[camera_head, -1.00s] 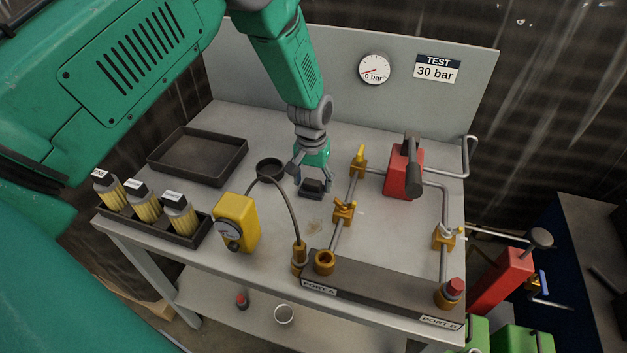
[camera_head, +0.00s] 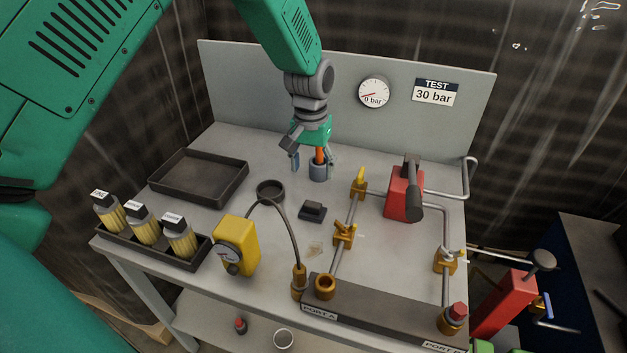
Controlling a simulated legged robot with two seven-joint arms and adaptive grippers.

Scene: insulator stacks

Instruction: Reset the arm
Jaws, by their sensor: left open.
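My left gripper (camera_head: 313,159) hangs over the back middle of the grey bench (camera_head: 275,140), pointing down. Its fingers are apart. A blue-grey cup (camera_head: 318,173) with an orange item (camera_head: 319,155) standing in it shows between and behind the fingers; I cannot tell whether they touch. A small black block (camera_head: 312,210) lies on the bench in front of the gripper, apart from it. My left arm comes in from the upper left. My right gripper is not in view.
A dark empty tray (camera_head: 200,175) and a rack of yellow brushes (camera_head: 140,228) are on the left. A yellow gauge box (camera_head: 237,247), a round black dish (camera_head: 270,190), brass-valved pipes (camera_head: 345,232) and a red pump (camera_head: 403,192) stand around the middle. A panel (camera_head: 270,80) rises behind.

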